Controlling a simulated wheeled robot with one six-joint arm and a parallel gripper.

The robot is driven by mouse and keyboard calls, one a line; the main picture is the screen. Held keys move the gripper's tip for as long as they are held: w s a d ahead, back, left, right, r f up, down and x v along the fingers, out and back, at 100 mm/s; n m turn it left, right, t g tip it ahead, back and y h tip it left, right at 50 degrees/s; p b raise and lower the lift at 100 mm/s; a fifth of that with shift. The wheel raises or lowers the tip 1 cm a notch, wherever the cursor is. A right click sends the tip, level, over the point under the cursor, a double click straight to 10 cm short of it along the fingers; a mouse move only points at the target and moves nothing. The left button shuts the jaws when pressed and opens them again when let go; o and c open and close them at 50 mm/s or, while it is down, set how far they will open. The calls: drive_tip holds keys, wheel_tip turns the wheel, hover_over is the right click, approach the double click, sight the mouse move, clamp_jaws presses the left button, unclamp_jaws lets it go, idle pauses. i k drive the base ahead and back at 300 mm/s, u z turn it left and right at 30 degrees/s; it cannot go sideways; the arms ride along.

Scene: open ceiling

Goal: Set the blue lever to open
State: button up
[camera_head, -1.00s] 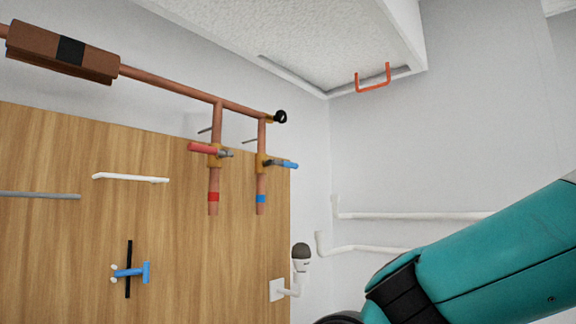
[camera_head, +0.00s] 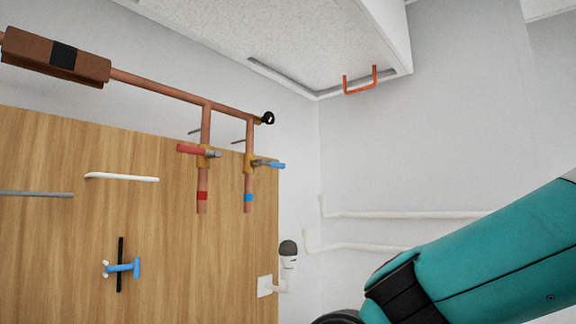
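The blue lever (camera_head: 270,164) sits on a brass valve on the right-hand copper drop pipe (camera_head: 249,181). It points sideways to the right, across the vertical pipe, which has a blue band below the valve. My gripper is outside the picture; only my teal arm shows at the lower right, well apart from the lever.
A red lever (camera_head: 195,150) sits on the parallel pipe to the left. A wooden panel (camera_head: 60,150) stands behind the pipes, with a white bar (camera_head: 122,177) and a blue T-shaped fitting (camera_head: 122,268). A ceiling panel with an orange handle (camera_head: 360,84) is above. White pipes (camera_head: 400,215) run along the right wall.

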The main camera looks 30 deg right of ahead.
sight(258, 162)
drive_tip(key=u, duration=0.15)
drive_tip(key=k, duration=0.3)
drive_tip(key=z, duration=1.1)
drive_tip(key=i, duration=0.7)
drive_tip(key=z, duration=0.45)
